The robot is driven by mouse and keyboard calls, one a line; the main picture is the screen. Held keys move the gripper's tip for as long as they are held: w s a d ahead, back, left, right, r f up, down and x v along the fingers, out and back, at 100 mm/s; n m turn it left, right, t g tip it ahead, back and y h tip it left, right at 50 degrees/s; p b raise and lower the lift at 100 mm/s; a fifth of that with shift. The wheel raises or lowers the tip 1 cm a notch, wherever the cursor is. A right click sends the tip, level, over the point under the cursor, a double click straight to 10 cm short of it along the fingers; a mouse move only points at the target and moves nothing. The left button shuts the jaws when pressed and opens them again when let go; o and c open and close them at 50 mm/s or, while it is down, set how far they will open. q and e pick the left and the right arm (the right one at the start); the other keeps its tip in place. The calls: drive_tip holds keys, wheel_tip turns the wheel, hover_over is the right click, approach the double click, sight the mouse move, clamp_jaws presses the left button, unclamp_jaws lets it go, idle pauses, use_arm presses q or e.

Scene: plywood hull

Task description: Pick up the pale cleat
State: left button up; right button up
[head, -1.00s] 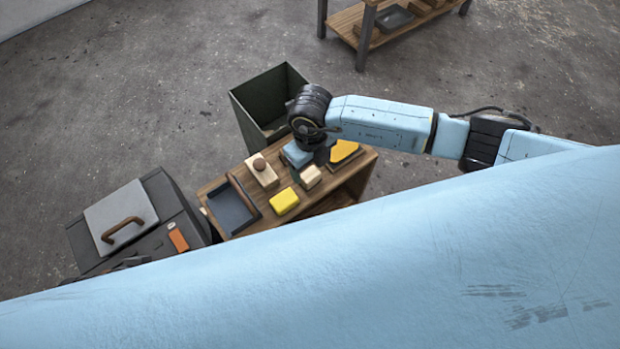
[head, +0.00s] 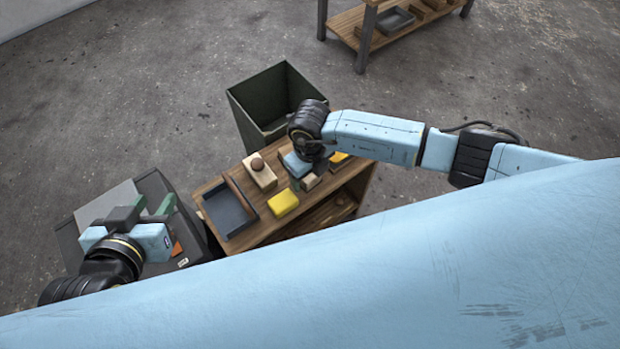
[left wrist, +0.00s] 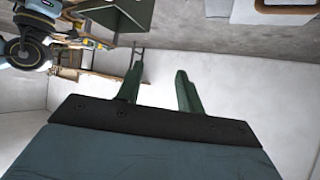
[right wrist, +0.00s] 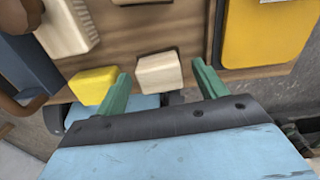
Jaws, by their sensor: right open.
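The pale cleat, a small cream block (head: 310,182), lies on the wooden bench top beside my right gripper. In the right wrist view the pale cleat (right wrist: 159,72) shows between and just beyond the two green fingertips. My right gripper (right wrist: 161,76) is open, and no contact with the block is visible. In the head view its fingers are mostly hidden by the wrist. My left gripper (head: 142,207) is raised over the dark case at the left; its fingers (left wrist: 160,75) are apart with nothing between them.
A yellow block (head: 283,202), a pale block with a brown knob (head: 262,177) and a dark tray (head: 228,212) share the bench (head: 318,207). A yellow-faced item (right wrist: 265,30) lies right of the cleat. A dark green bin (head: 262,100) stands behind the bench.

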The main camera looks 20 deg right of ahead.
drive_tip(key=shift+f, duration=0.5)
use_arm(q)
drive_tip(key=shift+w+d+r+t, duration=0.2)
drive_tip(key=shift+w+r+t, duration=0.15)
drive_tip(key=shift+r, duration=0.15)
drive_tip(key=shift+w+d+r+t, duration=0.2)
drive_tip(key=shift+w+r+t, duration=0.1)
drive_tip(key=shift+r, duration=0.15)
use_arm(e)
drive_tip(key=shift+c, duration=0.4)
drive_tip(key=c, duration=1)
drive_tip(key=shift+r, duration=0.1)
